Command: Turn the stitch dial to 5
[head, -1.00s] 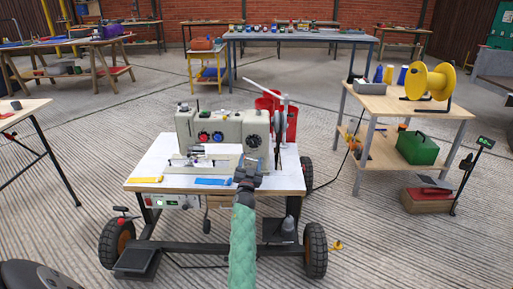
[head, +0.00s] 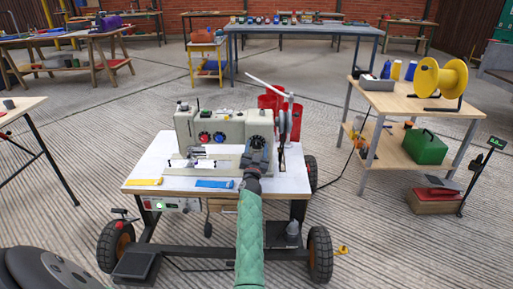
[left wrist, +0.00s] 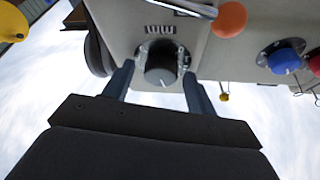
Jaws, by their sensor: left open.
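The sewing machine (head: 232,128) stands on a white-topped wheeled cart (head: 150,172). The stitch dial (head: 258,142) is a dark round knob on the right end of its front, partly behind my gripper in the head view. In the left wrist view the dial (left wrist: 161,62) is a black knob on a pale plate, with a short white mark at its lower edge; I cannot read any numbers. My left gripper (head: 257,162) is open, its fingertips on either side of the knob in the left wrist view; I cannot tell if they touch it. My right gripper is out of view.
Blue and red knobs (head: 204,137) sit left of the dial. Yellow (head: 144,182) and blue (head: 214,184) strips lie on the cart. A wooden table (head: 440,103) with a yellow spool stands further right.

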